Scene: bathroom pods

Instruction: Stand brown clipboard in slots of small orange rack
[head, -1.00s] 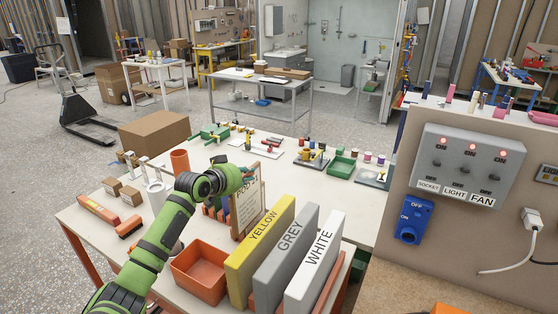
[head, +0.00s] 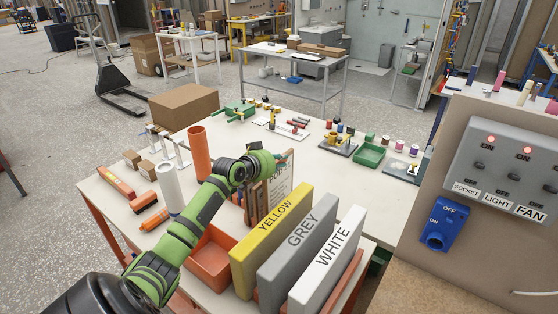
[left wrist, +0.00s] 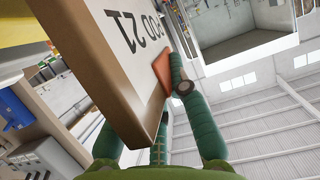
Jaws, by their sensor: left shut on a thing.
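My left gripper (head: 273,166) is shut on the brown clipboard (head: 280,187). It holds the clipboard upright above the table, just behind the yellow binder (head: 270,235). In the left wrist view the clipboard (left wrist: 110,60) fills the upper left, its white sheet reading "POD 21" upside down, between my gripper's green fingers (left wrist: 150,125). An orange-brown part (left wrist: 180,60) shows at the sheet's edge. Orange rack parts (head: 343,283) show beside the white binder; I cannot tell whether they belong to the small rack. The clipboard's lower edge is hidden. My right gripper is out of view.
Grey (head: 300,240) and white (head: 328,260) binders stand beside the yellow one. An orange bin (head: 210,262) sits left of them. A terracotta tube (head: 199,153) and a white tube (head: 170,188) stand near my arm. A switch panel (head: 510,170) rises at right.

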